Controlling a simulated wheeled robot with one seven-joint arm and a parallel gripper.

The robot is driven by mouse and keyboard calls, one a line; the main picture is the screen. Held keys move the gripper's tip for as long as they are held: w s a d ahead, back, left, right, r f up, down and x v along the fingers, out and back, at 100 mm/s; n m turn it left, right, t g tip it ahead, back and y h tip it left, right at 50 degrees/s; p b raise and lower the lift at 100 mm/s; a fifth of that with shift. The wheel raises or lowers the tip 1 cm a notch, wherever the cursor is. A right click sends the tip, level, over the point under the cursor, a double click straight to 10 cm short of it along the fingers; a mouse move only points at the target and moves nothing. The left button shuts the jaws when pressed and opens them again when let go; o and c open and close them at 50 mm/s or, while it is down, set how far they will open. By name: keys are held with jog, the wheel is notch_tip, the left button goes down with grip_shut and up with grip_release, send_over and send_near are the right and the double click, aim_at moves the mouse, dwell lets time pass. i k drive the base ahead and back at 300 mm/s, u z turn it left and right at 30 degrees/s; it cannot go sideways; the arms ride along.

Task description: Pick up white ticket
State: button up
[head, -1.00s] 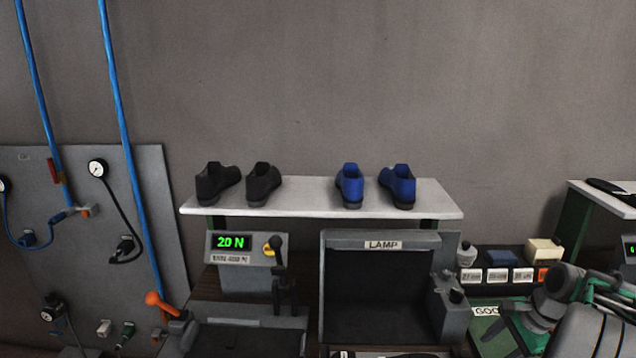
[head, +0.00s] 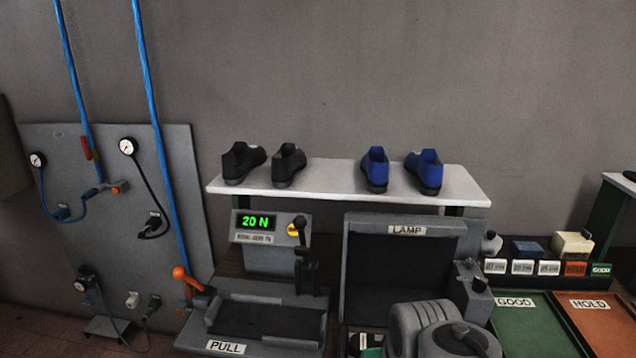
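Several small white labelled cards stand in a row at the right: a left one (head: 495,267), a middle one (head: 522,267) and a right one (head: 548,267). Their print is too small to read surely, and I cannot tell whether any of them is the white ticket. A small white piece (head: 363,342) shows low in the middle, partly cut off by my arm. My arm's grey links rise at the bottom, in front of the lamp box. My gripper's fingers are not visible.
An orange card (head: 576,268) and a green card (head: 600,269) continue the row. Green GOOD tray (head: 530,325) and orange HOLD tray (head: 600,325) lie below. The lamp box (head: 405,270) and pull fixture (head: 260,315) stand left, under a shoe shelf (head: 330,178).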

aim_at(519, 265)
jog(key=z, duration=1.3)
